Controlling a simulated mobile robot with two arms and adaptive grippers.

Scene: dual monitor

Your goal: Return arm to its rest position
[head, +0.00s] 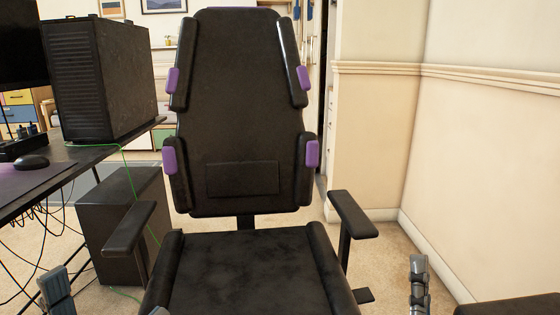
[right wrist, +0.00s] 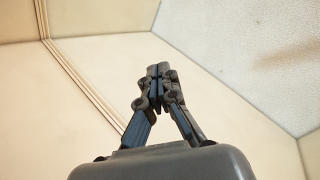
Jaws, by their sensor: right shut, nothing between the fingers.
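My right gripper (head: 418,264) stands at the lower right of the head view, to the right of the chair and clear of it. In the right wrist view the right gripper (right wrist: 158,72) shows its two dark fingers drawn together at the tips, with nothing between them. It points toward bare pale wall surfaces. My left gripper (head: 107,301) shows only in part at the lower left edge of the head view. Its two fingertips are far apart, with nothing seen held between them; the rest is cut off by the frame.
A black office chair (head: 240,105) with purple accents fills the middle. A desk (head: 75,165) with a mouse (head: 31,162) and a black computer case (head: 100,80) is at left, with cables hanging below. A plain wall (head: 490,150) is at right. A dark surface (head: 510,306) lies at the lower right.

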